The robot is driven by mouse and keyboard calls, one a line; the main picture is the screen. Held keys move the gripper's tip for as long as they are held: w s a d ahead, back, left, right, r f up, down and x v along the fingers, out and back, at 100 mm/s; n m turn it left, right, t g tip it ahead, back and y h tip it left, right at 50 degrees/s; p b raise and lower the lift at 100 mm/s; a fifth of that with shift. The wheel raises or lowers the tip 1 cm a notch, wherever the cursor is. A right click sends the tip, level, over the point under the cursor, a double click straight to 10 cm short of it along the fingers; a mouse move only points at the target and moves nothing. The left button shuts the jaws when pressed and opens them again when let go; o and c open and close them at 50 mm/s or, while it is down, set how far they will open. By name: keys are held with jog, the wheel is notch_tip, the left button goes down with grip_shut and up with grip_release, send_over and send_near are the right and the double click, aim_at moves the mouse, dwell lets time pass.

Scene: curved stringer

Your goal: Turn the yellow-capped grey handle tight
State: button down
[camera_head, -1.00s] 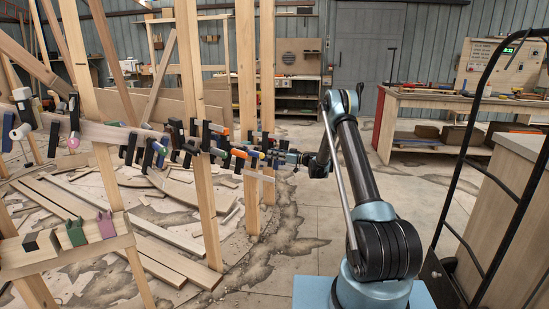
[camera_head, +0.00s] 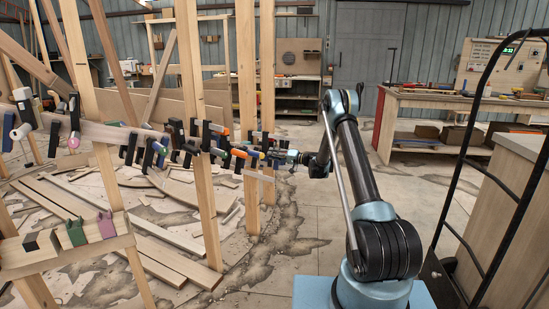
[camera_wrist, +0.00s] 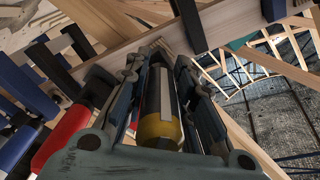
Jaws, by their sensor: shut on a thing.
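The yellow-capped grey handle (camera_wrist: 160,112) lies lengthwise between the fingers of my gripper (camera_wrist: 165,85) in the wrist view. Its yellow cap is at the palm end, and a pale stripe runs along the dark grey grip. The fingers are shut on it, one along each side. The clamp's far end is hidden behind the fingers and the wooden strip. In the head view my gripper (camera_head: 283,157) is at the right end of the clamp row; the handle is too small there to make out surely.
A curved wooden strip (camera_head: 95,131) carries several clamps between upright posts (camera_head: 203,190). In the wrist view a red handle (camera_wrist: 62,138) and blue ones (camera_wrist: 28,90) sit close at left. Loose planks lie on the floor. A black-framed cart (camera_head: 480,165) stands at right.

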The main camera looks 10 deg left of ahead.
jog(key=m, duration=0.7)
jog(key=shift+w+d, duration=0.2)
jog(key=m, duration=0.6)
jog(key=shift+m, duration=0.4)
jog(key=m, duration=0.5)
jog(key=shift+m, duration=0.3)
jog(key=m, duration=0.4)
jog(key=shift+m, duration=0.3)
jog(key=c, duration=1.3)
grip_release()
jog(key=shift+c, duration=0.2)
jog(key=shift+s+a, duration=0.1)
